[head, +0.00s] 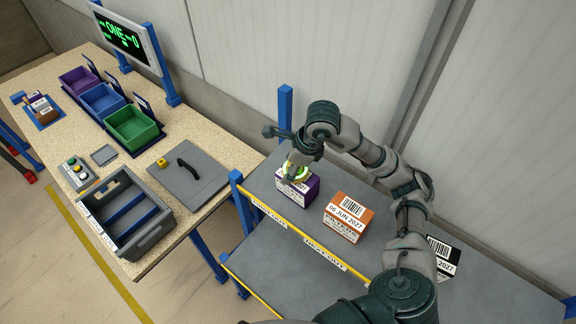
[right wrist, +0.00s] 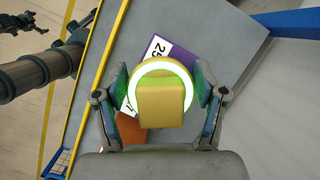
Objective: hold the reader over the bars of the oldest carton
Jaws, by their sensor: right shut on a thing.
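My right gripper (head: 292,172) is shut on the yellow reader (right wrist: 161,100), whose ring glows white-green. The reader is just above the top of the purple carton (head: 300,196) and covers part of it; whether they touch I cannot tell. In the right wrist view a label starting "25" shows on the purple carton (right wrist: 204,45). The orange carton (head: 347,222), labelled 06 JUN 2027, stands to its right. A black carton (head: 446,256), ending 2027, is partly hidden by my right arm. What seems to be my left gripper (right wrist: 20,22) shows small in the right wrist view; its jaws are unclear.
The cartons stand on a grey shelf (head: 402,217) with a yellow front rail and a blue post (head: 285,112) behind. A speckled table (head: 186,223) at left holds purple, blue and green bins (head: 132,128), a grey crate (head: 125,214), a handled plate, and a display (head: 128,38).

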